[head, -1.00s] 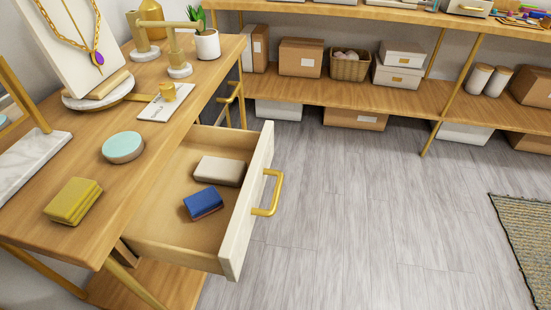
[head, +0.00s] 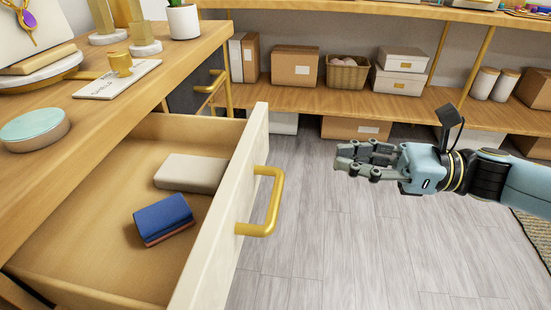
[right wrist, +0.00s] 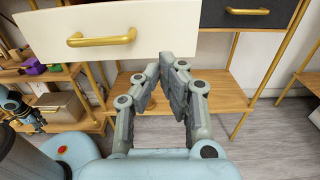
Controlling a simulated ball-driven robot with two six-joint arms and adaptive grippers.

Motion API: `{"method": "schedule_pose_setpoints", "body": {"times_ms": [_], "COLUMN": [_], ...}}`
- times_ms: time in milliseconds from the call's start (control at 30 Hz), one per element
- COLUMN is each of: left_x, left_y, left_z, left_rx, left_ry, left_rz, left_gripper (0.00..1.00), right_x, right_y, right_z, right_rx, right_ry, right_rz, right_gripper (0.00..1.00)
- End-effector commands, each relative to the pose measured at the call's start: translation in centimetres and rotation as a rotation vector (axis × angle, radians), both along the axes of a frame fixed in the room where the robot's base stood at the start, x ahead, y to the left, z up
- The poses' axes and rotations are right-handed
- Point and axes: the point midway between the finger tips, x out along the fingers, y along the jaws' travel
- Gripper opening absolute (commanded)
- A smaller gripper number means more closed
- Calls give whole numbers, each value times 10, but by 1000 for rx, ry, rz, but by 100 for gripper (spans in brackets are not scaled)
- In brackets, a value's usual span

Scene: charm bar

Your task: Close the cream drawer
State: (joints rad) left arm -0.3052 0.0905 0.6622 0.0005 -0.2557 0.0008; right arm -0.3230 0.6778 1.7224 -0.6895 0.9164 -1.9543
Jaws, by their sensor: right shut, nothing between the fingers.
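The cream drawer (head: 222,225) stands pulled open from the wooden table, with its gold handle (head: 271,203) facing right. Inside it lie a blue wallet-like item (head: 163,217) and a beige box (head: 191,173). My right gripper (head: 342,160) is shut and empty, to the right of the handle and apart from it. In the right wrist view the drawer front (right wrist: 130,35) and its handle (right wrist: 101,39) lie ahead of the fingers (right wrist: 167,70), to the upper left. My left gripper is not in the head view.
A dark drawer (head: 193,95) with a gold handle sits beyond the cream one. The tabletop holds a round teal-lidded tin (head: 34,130) and a small plant (head: 184,20). Shelves with boxes (head: 296,66) line the back. Grey floor (head: 330,240) is clear right of the drawer.

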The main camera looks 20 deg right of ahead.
Motion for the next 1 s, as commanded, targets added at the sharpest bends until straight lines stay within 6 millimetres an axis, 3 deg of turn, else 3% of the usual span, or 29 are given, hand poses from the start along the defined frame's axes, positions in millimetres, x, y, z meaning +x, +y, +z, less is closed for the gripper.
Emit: {"method": "schedule_pose_setpoints", "body": {"times_ms": [300,500,700,1000], "left_x": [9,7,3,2], "left_y": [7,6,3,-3], "left_z": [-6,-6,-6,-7], "left_rx": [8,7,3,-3], "left_ry": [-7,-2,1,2], "left_rz": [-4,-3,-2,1], "left_gripper": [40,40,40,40], "right_x": [40,57,63,64], "right_y": [58,83,93,94], "right_z": [0,0,0,-1], "right_rx": [6,5,4,2], "right_ry": [-3,0,2,2], "right_rz": [-4,-4,-3,-3], "right_gripper": [0,0,0,0]}}
